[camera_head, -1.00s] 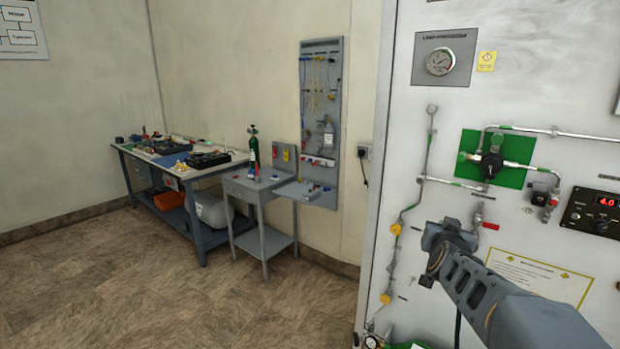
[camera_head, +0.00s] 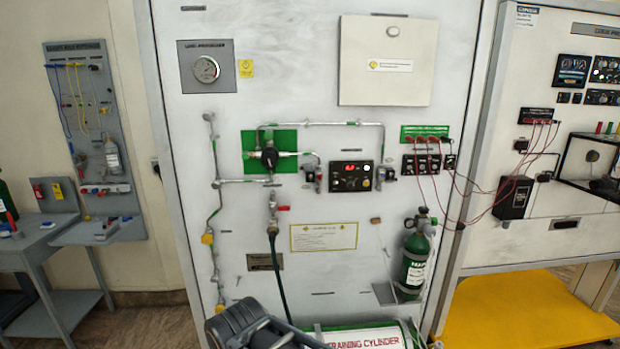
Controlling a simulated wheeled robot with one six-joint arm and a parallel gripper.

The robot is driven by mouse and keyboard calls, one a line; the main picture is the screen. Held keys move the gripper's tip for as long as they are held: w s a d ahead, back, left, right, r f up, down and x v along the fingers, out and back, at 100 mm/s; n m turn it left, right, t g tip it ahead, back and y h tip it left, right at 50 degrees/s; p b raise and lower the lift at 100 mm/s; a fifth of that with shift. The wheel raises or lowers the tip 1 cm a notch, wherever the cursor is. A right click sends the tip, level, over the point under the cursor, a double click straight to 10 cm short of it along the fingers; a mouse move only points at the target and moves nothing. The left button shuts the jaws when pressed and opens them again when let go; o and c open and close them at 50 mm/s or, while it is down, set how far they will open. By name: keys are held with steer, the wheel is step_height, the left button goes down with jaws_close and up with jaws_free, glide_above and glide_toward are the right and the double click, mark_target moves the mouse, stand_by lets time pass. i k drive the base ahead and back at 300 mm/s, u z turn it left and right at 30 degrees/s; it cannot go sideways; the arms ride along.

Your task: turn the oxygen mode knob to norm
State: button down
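A black control panel (camera_head: 351,176) with a red lit display sits on the white trainer board, and small knobs show on it. A larger black knob (camera_head: 269,157) sits on a green plate to its left, with pipes running from it. Labels are too small to read, so I cannot tell which is the oxygen mode knob or where it points. My gripper (camera_head: 232,322) is at the bottom of the picture, well below both and apart from them. Its fingertips are not clear, and I cannot tell whether it is open.
A green oxygen bottle (camera_head: 415,258) hangs at the board's right. A training cylinder (camera_head: 370,338) lies at the bottom. A dark hose (camera_head: 279,275) hangs below the green plate. A second panel with red wires stands right, above a yellow platform (camera_head: 525,312). A grey bench (camera_head: 35,245) is at left.

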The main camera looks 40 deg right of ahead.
mark_target(350, 184)
steer(key=u, duration=0.5)
steer(key=i, duration=1.05)
steer(key=z, duration=2.65)
